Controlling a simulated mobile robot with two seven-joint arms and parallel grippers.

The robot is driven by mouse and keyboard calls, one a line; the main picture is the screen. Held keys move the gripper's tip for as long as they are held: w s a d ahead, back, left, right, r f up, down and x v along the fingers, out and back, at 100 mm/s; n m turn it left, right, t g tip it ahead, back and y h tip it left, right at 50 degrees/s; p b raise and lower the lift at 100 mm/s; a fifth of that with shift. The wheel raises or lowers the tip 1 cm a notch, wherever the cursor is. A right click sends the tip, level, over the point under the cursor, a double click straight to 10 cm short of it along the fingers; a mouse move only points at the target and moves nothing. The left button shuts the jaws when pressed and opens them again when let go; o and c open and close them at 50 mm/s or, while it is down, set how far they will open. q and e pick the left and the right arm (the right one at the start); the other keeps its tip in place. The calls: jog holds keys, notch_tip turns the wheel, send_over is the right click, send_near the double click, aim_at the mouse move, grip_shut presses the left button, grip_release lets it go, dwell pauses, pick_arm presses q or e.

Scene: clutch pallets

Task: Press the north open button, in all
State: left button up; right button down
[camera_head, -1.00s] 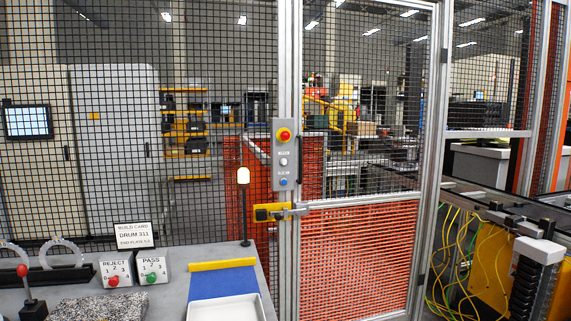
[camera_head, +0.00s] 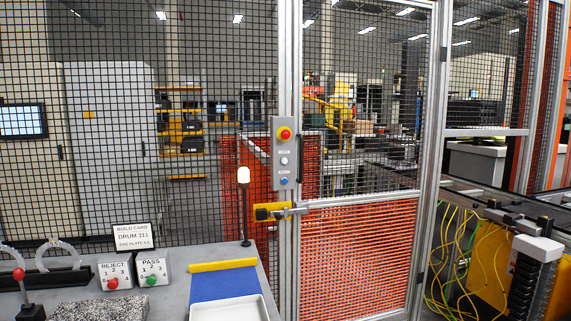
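A grey control box (camera_head: 284,152) is mounted on the fence post beside the mesh gate. It carries a red mushroom button on a yellow ring (camera_head: 284,134), a white button (camera_head: 284,161) below it and a blue button (camera_head: 284,181) at the bottom. The small labels under the buttons are too blurred to read, so I cannot tell which one is the north open button. A yellow latch (camera_head: 272,212) with a metal bolt sits below the box, across the gate's edge. Neither of my grippers is in view.
A grey bench at the lower left holds a REJECT box (camera_head: 115,274), a PASS box (camera_head: 152,270), a build card (camera_head: 133,235), a blue mat (camera_head: 224,285), a white tray (camera_head: 229,308) and a lamp post (camera_head: 244,205). Yellow cables (camera_head: 458,260) hang at right.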

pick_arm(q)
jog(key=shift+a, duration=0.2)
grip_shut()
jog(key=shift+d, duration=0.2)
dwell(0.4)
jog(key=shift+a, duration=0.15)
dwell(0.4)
